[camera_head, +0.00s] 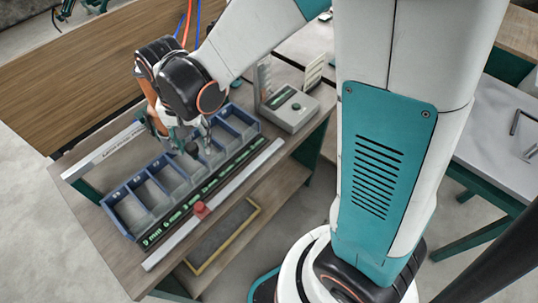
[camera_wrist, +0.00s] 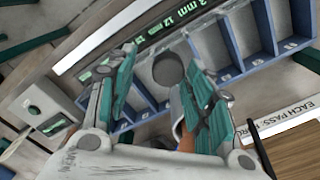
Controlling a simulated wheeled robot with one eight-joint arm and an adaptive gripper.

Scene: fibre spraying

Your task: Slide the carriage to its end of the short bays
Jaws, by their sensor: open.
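The small red carriage (camera_head: 201,209) sits on the pale rail (camera_head: 225,196) along the bench's near edge, left of the rail's middle. The blue bay rack (camera_head: 150,195) stands behind the rail, with several grey bays and a strip of green lettering (camera_head: 178,208) along its front. My gripper (camera_head: 200,147) is above the rack's bays, behind and apart from the carriage. In the wrist view my gripper (camera_wrist: 166,82) has its teal fingers spread. A dark grey round thing (camera_wrist: 168,70) shows between them; I cannot tell whether they touch it. The carriage is not seen in the wrist view.
A grey box with a small display (camera_head: 290,108) stands right of the rack. A white lettered strip (camera_head: 105,150) runs behind the rack. Below the bench is a shelf with a yellow-edged frame (camera_head: 222,238). A grey table with metal hooks (camera_head: 500,140) is at the right.

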